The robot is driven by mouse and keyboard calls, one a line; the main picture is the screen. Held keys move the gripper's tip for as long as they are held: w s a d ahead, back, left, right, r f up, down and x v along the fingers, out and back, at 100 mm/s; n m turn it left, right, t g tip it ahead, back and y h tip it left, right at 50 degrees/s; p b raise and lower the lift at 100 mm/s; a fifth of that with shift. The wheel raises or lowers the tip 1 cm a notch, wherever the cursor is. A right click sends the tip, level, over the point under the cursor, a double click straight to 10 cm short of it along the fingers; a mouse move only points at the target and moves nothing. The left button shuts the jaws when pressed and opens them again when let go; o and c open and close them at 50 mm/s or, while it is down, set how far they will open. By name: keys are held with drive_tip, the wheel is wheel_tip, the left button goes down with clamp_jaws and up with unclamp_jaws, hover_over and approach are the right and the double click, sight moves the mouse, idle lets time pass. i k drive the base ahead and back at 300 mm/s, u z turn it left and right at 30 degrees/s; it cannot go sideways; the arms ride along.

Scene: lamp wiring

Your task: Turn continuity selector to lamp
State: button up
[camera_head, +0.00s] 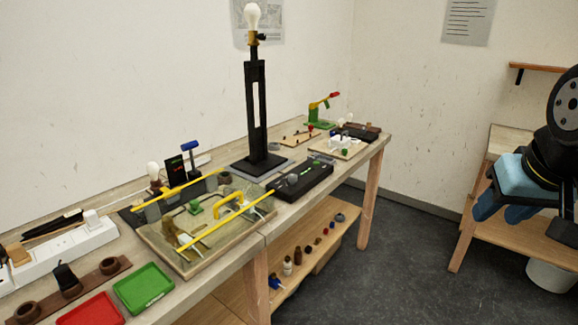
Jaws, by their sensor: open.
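A long black box (300,181) with a small green-lit spot and a grey round part on top lies at the front edge of the workbench. It looks like the continuity tester, but its selector and setting are too small to read.
A tall black lamp (256,110) stands behind the box. A wooden board with yellow bars (225,230) lies left of it. Red (90,311) and green (144,288) trays sit at front left. A side table (490,225) stands right. The floor (400,240) between is clear.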

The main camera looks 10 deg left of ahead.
sight(293, 178)
drive_tip(key=u, duration=0.25)
drive_tip(key=i, duration=0.55)
drive_tip(key=u, duration=0.6)
drive_tip(key=k, duration=0.8)
drive_tip(key=u, duration=0.2)
drive_tip(key=i, duration=0.8)
drive_tip(key=z, duration=0.15)
